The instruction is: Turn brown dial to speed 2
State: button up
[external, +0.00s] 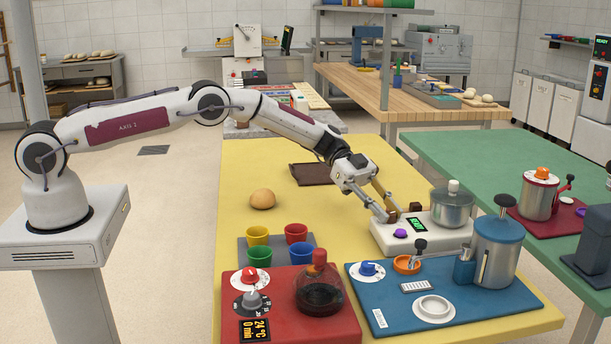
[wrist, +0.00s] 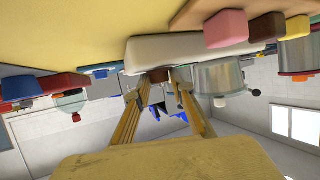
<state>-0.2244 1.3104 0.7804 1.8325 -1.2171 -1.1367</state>
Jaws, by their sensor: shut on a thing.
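The white appliance (external: 385,239) stands on the yellow table, with a green-lit display (external: 416,226), a purple button (external: 400,233) and a lidded metal pot (external: 452,208). Its brown dial (wrist: 158,75) shows between my fingertips in the wrist view. In the external view my fingers partly cover that spot. My gripper (external: 392,212) reaches down to the appliance's left back part and is shut on the brown dial. In the wrist view my gripper (wrist: 159,84) has one finger on each side of it. I cannot read the dial's setting or the display.
Close in front are a blue base (external: 385,315) with a metal tank (external: 497,253) and a red base (external: 285,325) with a flask (external: 319,291). Coloured cups (external: 296,233) and a round bun (external: 262,199) are to the left. The yellow table's left middle is mostly clear.

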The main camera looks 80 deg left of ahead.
jog(key=shift+m+g, duration=0.4)
dwell(0.6)
jog(key=o, duration=1.1)
jog(key=shift+c, duration=0.2)
jog(key=shift+a+h, duration=0.1)
jog(key=shift+h, duration=0.2)
jog(key=v, duration=1.1)
jog(key=shift+a+r, duration=0.2)
jog(key=shift+a, duration=0.15)
jog(key=shift+s, duration=0.1)
